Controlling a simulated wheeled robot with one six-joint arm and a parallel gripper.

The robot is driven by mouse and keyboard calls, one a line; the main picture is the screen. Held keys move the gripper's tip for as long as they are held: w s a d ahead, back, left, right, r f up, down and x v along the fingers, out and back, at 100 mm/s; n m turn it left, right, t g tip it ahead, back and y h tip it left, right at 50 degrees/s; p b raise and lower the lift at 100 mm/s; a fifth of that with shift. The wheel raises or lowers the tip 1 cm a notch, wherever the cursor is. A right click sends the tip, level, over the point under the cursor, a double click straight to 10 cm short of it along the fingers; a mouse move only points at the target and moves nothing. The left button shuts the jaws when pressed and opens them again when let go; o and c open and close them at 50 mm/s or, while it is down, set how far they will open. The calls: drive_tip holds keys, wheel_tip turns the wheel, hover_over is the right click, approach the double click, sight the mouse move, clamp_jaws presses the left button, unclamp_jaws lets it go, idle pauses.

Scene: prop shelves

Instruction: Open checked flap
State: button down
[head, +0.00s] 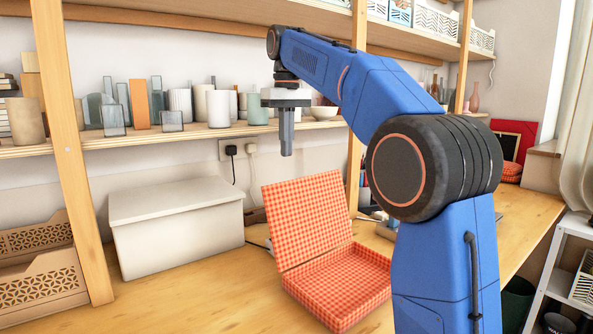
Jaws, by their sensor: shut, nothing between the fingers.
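A red checked box stands on the wooden worktop, partly behind my arm. Its checked flap (308,215) is raised and stands open, leaning back a little from upright. The checked base (340,287) lies flat below it, and its right side is partly hidden by my arm. My gripper (286,150) points down in the air above the flap's top edge, apart from it. Its fingers are closed together with nothing between them.
A white lidded box (175,225) stands left of the checked box. A shelf (200,132) with cups and glass blocks runs behind my gripper. Wooden posts (70,150) rise from the worktop. The front worktop is clear.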

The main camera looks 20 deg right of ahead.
drive_tip(key=s+d+f, duration=0.1)
drive_tip(key=s+f, duration=0.2)
drive_tip(key=f, duration=0.3)
drive_tip(key=shift+s+d+f, duration=0.15)
drive_tip(key=shift+s, duration=0.05)
idle(0.4)
drive_tip(key=shift+s+d+r+t, duration=0.2)
drive_tip(key=shift+s+t, duration=0.05)
drive_tip(key=shift+s, duration=0.2)
drive_tip(key=shift+s+d+r+t, duration=0.15)
drive_tip(key=shift+s+t, duration=0.1)
drive_tip(key=shift+s, duration=0.2)
drive_tip(key=shift+s+d+r+t+y, duration=0.15)
drive_tip(key=shift+s+t, duration=0.1)
drive_tip(key=shift+s, duration=0.25)
drive_tip(key=shift+s+d+r+t+y, duration=0.1)
drive_tip(key=shift+s+d+t+y, duration=0.1)
drive_tip(key=shift+s, duration=0.25)
drive_tip(key=shift+s+d+r+t+y, duration=0.15)
drive_tip(key=shift+s+t, duration=0.1)
drive_tip(key=shift+s, duration=0.25)
